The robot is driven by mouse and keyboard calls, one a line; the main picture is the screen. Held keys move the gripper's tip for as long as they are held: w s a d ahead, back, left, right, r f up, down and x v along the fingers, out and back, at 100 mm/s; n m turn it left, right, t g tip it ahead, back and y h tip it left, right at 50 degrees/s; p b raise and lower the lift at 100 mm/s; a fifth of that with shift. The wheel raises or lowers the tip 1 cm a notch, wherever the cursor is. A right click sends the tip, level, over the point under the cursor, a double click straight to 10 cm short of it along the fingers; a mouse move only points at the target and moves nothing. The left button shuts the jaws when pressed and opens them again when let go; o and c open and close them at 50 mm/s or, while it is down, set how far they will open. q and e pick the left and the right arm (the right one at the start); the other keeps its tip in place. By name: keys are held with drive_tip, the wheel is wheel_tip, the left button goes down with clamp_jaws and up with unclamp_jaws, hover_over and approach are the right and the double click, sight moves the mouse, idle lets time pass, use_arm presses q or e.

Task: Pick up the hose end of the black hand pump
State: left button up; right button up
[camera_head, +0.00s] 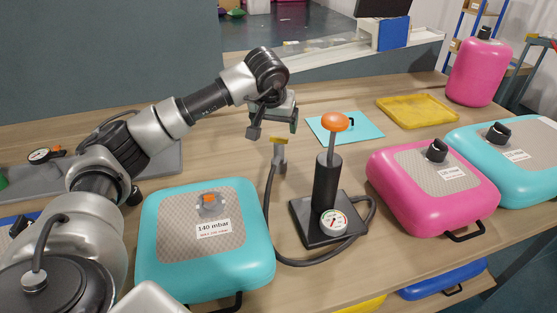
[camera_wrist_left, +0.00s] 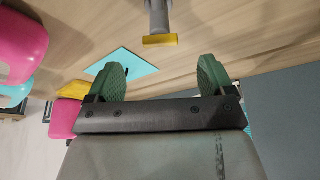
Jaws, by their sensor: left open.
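The black hand pump (camera_head: 326,185) stands upright on the table, with an orange handle knob (camera_head: 335,122) on its rod and a round gauge at its base. Its dark hose curves round to a grey hose end (camera_head: 279,153) with a yellow tip, standing upright left of the pump. My left gripper (camera_head: 274,127) is open and empty just above the hose end, apart from it. In the left wrist view the green fingertips (camera_wrist_left: 161,76) are spread, and the yellow tip (camera_wrist_left: 160,40) shows beyond them, centred between them. My right gripper is not in view.
A teal cushion (camera_head: 165,240) marked 140 mbar lies at front left. A pink cushion (camera_head: 400,190) and another teal one (camera_head: 530,180) lie at right. A teal sheet (camera_head: 365,129) and a yellow tray (camera_head: 418,112) lie behind the pump. A pink cushion (camera_head: 475,75) stands at back right.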

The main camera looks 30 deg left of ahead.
sight(278, 139)
use_arm(q)
drive_tip(key=p+x, duration=0.1)
drive_tip(key=x, duration=0.8)
drive_tip(key=shift+w+a+f, duration=0.1)
drive_tip(key=shift+w+f, duration=0.05)
drive_tip(key=shift+f, duration=0.2)
drive_tip(key=shift+r, duration=0.1)
drive_tip(key=c, duration=1.1)
